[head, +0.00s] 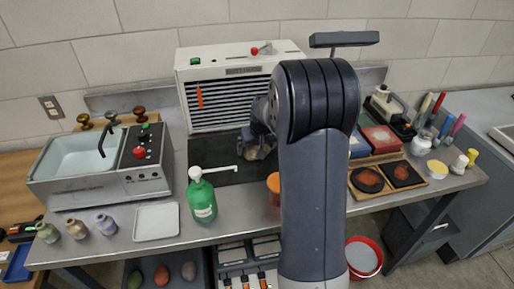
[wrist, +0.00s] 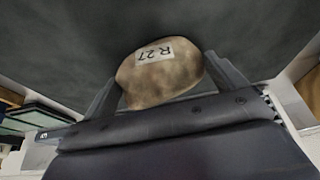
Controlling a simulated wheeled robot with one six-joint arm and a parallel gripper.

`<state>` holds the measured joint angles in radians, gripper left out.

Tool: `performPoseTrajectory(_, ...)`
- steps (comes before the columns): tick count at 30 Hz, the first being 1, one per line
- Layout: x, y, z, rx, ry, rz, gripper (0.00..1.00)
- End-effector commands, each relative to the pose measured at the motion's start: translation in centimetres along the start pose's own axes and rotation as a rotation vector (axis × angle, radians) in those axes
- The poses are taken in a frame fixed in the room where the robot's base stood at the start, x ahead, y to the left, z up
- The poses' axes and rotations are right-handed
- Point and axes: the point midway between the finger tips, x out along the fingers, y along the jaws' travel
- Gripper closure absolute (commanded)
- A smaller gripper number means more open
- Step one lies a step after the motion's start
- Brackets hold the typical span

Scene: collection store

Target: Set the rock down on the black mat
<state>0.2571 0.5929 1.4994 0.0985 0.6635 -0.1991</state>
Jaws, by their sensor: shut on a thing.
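The rock (wrist: 158,80) is tan-brown and rounded, with a white label reading "R 27", in the wrist view. My gripper (wrist: 166,72) is shut on it, one finger on each side. In the head view the rock (head: 256,152) shows small below my gripper (head: 262,136), partly hidden by my arm. The black mat (head: 211,163) lies on the bench in front of the white louvred unit. The rock appears over the mat's right part. I cannot tell whether it touches the mat. My arm hides the mat's right end.
A green pump bottle (head: 202,198) stands at the mat's front left, its white spout reaching right over the mat's edge. An orange jar (head: 273,184) stands at the front, partly behind my arm. The louvred unit (head: 231,92) stands behind. The mat's left part is clear.

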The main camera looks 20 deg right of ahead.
Motion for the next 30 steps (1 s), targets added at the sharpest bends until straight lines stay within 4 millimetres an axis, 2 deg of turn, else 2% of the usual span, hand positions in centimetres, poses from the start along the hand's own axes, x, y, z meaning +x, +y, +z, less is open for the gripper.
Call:
performPoseTrajectory(14,1.0,0.0,0.3,0.000,0.006,0.001,0.64)
performPoseTrajectory(15,1.1,0.0,0.5,0.001,0.002,0.000,0.08)
performPoseTrajectory(18,1.1,0.0,0.4,0.000,0.002,0.000,0.00)
performPoseTrajectory(26,0.9,0.0,0.3,0.001,0.002,0.000,0.00)
performPoseTrajectory(30,0.0,0.0,0.2,0.000,0.005,0.001,0.00)
